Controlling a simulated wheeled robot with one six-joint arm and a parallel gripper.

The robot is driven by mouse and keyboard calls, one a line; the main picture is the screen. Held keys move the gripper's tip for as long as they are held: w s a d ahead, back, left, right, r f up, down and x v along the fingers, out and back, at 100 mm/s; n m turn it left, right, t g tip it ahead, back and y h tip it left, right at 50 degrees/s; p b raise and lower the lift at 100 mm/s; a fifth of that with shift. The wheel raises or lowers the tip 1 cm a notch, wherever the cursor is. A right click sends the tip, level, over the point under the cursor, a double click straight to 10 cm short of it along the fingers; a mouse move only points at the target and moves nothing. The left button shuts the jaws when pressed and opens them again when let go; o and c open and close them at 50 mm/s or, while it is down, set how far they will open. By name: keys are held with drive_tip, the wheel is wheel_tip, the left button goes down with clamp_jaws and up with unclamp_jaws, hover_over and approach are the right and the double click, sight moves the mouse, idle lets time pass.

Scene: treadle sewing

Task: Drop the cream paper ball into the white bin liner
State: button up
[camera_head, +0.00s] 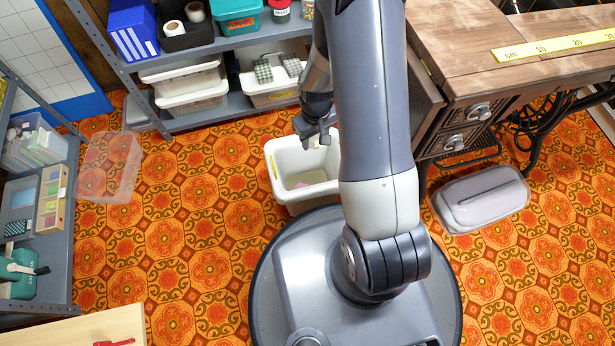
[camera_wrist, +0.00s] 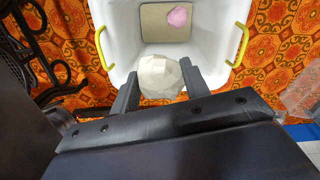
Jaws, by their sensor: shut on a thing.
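The cream paper ball (camera_wrist: 160,77) is a faceted, off-white lump between the two dark fingers of my gripper (camera_wrist: 158,84) in the wrist view. My gripper is shut on it. The white bin (camera_wrist: 210,50), with yellow handles, lies beyond the ball in the wrist view. In the head view my gripper (camera_head: 314,138) is over the white bin (camera_head: 284,193), near its back edge. The ball is hard to make out there. A pink lump (camera_wrist: 178,16) lies on the bin's beige floor. My arm hides the bin's right side in the head view.
A grey shelf (camera_head: 240,99) with bins and boxes stands behind the white bin. A wooden sewing table (camera_head: 455,50) with drawers is at the right. A grey lidded case (camera_head: 482,198) and a clear tub (camera_head: 110,165) are on the patterned floor.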

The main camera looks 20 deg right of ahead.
drive_tip(key=o, duration=1)
wheel_tip(320, 180, up, 11)
drive_tip(key=p, duration=0.4)
drive_tip(key=shift+f, duration=0.1)
drive_tip(key=shift+f, duration=0.1)
wheel_tip(320, 180, down, 11)
drive_tip(key=b, duration=0.3)
drive_tip(key=shift+b, duration=0.4)
wheel_tip(320, 180, up, 6)
drive_tip(key=p, duration=0.4)
